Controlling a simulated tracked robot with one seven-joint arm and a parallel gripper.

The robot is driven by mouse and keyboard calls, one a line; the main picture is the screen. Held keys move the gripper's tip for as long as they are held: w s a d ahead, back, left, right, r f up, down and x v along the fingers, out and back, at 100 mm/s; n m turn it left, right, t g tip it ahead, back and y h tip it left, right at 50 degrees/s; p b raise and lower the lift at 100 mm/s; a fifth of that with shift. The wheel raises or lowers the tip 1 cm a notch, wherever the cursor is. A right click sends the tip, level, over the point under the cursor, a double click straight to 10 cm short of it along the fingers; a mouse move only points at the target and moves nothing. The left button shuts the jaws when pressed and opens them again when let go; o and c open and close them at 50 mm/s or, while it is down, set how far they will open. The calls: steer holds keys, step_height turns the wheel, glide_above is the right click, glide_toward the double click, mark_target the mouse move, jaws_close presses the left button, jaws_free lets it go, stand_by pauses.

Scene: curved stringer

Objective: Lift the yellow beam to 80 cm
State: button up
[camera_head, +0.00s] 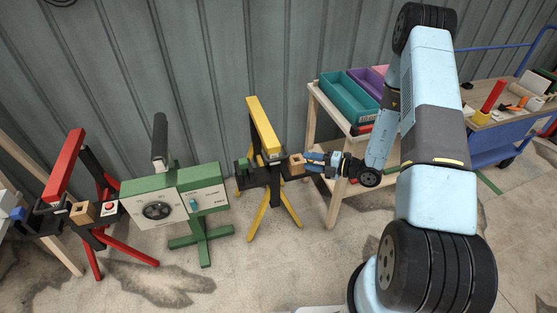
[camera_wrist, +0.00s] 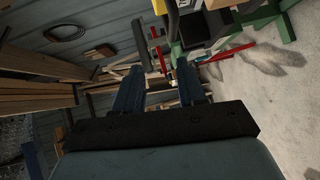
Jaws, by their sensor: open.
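The yellow beam (camera_head: 262,125) sits tilted in the picture on top of a stand with yellow legs (camera_head: 270,207) and a black crosspiece. A tan wooden block (camera_head: 297,164) is at the right end of that crosspiece. My gripper (camera_head: 308,164) is to the right of the stand, its fingers pointing left, close to the wooden block and below the beam. I cannot tell whether the fingers touch the block. In the wrist view the two dark blue fingers (camera_wrist: 160,80) are spread with nothing held between them. A yellow piece shows at the wrist view's top edge.
A green panel with a dial (camera_head: 158,211) stands left of the yellow stand, and a red beam on a red stand (camera_head: 66,165) is further left. A wooden rack (camera_head: 335,205) with a teal bin (camera_head: 349,97) is behind my gripper. A blue cart (camera_head: 495,135) is at right.

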mark_target(279, 160)
steer(key=shift+m+t, duration=0.4)
steer(key=shift+m, duration=0.5)
steer(key=f+x, duration=0.1)
steer(key=x, duration=0.3)
steer(key=f+x, duration=0.1)
steer(key=x, duration=0.4)
steer(key=f+x, duration=0.1)
steer(key=x, duration=0.3)
steer(key=shift+w, duration=0.3)
steer(key=shift+c, duration=0.3)
jaws_close()
steer(key=shift+s+f, duration=0.1)
